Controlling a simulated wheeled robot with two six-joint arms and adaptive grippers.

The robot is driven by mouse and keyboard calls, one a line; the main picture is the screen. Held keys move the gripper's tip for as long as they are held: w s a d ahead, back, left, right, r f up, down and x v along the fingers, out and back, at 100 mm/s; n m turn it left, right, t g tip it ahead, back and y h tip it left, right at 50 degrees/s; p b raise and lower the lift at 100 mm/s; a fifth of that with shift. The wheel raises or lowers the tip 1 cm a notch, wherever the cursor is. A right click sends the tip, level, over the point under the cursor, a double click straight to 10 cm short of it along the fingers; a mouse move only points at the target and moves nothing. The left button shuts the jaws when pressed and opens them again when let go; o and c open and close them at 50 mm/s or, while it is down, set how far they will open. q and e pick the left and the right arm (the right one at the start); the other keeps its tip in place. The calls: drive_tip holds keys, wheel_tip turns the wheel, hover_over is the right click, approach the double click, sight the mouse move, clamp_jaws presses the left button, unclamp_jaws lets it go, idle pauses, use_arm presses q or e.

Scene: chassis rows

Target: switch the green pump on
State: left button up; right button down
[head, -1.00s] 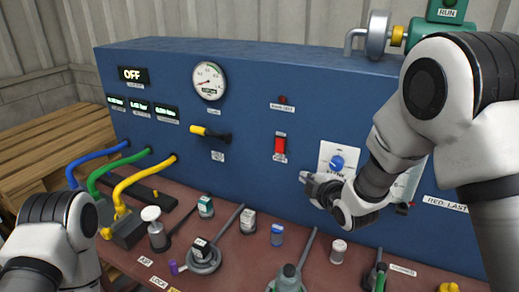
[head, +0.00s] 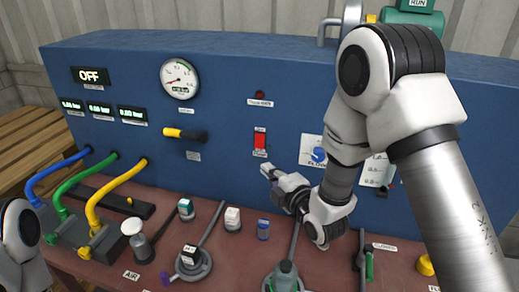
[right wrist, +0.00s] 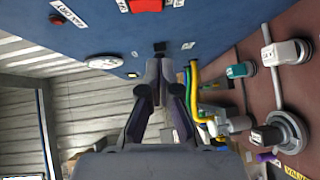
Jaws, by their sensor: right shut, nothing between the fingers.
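The green pump (head: 415,22) stands on top of the blue cabinet at the upper right, with a RUN label on it and partly hidden by my right arm. A red rocker switch (head: 260,140) sits on the cabinet front, with a label below it; it also shows at the top edge of the right wrist view (right wrist: 145,5). My right gripper (head: 268,172) is shut and empty, just below and slightly right of the red switch, apparently apart from it. In the right wrist view its fingertips (right wrist: 160,65) are together. My left gripper is out of view.
A blue knob (head: 318,156) is right of my right gripper, partly hidden. A yellow-handled lever (head: 185,134), a gauge (head: 179,79) and an OFF display (head: 91,75) are to the left. Hoses and several small parts crowd the red-brown bench (head: 120,270) below.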

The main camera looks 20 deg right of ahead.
drive_tip(key=p, duration=0.3)
approach(255, 146)
drive_tip(key=w+a, duration=0.3)
drive_tip(key=shift+w+d+f+p, duration=0.1)
drive_tip(key=shift+w+d+p, duration=0.2)
drive_tip(key=shift+w, duration=0.3)
drive_tip(key=shift+w+d+f+p, duration=0.15)
drive_tip(key=shift+w+d, duration=0.15)
drive_tip(key=shift+w, duration=0.3)
drive_tip(key=shift+w+d+f, duration=0.1)
drive_tip(key=shift+w+d, duration=0.2)
drive_tip(key=shift+d, duration=0.1)
